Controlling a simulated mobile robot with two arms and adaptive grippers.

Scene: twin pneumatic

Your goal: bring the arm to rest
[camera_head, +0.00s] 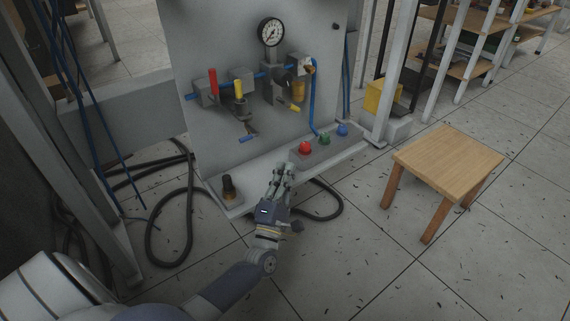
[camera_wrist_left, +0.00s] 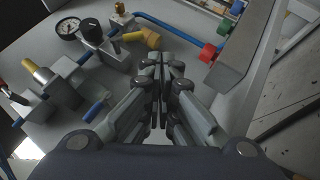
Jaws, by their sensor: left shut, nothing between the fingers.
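My left gripper (camera_head: 281,168) reaches in from the lower left in the head view. It is in front of the grey pneumatic panel (camera_head: 225,125), over the panel's front ledge. In the left wrist view its fingers (camera_wrist_left: 162,68) are together with nothing between them. The gripper is just left of and below the red button (camera_head: 305,148) in the head view. I cannot tell from these views how far it is from the ledge. My right gripper is in neither view.
A black knob (camera_head: 228,186) stands on the ledge. A wooden stool (camera_head: 449,158) is at right. Black hose (camera_head: 189,215) lies on the floor.

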